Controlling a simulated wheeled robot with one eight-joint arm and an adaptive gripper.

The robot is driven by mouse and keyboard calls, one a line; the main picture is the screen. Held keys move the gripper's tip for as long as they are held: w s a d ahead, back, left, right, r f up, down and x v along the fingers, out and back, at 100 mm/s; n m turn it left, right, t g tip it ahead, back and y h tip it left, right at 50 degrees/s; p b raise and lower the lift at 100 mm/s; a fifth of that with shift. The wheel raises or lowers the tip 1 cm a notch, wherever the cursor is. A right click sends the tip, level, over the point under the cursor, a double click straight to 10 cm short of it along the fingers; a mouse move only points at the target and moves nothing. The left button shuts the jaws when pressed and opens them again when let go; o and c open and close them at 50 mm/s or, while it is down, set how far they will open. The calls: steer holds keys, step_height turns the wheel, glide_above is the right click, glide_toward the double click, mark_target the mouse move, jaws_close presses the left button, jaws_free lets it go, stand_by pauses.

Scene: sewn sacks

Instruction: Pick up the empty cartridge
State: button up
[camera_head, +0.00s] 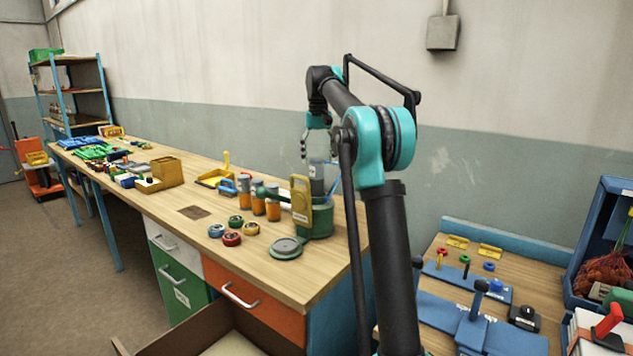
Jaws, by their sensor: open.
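My gripper (318,150) points down over the right part of the wooden workbench, with its fingers apart. Just below it a blue-grey cylinder (317,177) with a pale label stands in or behind a green round holder (322,220). I cannot tell whether the fingertips touch it, and my arm hides part of this area. Several orange cylinders with dark or green tops, one of them (258,198), stand upright to the left of the holder. I cannot tell from this view which of these is the empty cartridge.
A yellow upright piece (300,200) stands at the holder's left. Several small round coloured pieces (232,239) and a grey-green disc (286,247) lie in front. A yellow tray (214,177) and a tan box (168,171) are farther left.

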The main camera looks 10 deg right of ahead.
mark_target(317, 180)
step_height(317, 180, down, 3)
steer(key=shift+f, duration=0.1)
steer(key=shift+s+a+f, duration=0.1)
steer(key=shift+a+f, duration=0.1)
steer(key=shift+f, duration=1.2)
steer(key=shift+s+a+f, duration=0.1)
steer(key=shift+a+f, duration=0.05)
steer(key=shift+f, duration=1.2)
steer(key=shift+c, duration=0.6)
steer(key=c, duration=1.1)
steer(key=shift+r, duration=9.95)
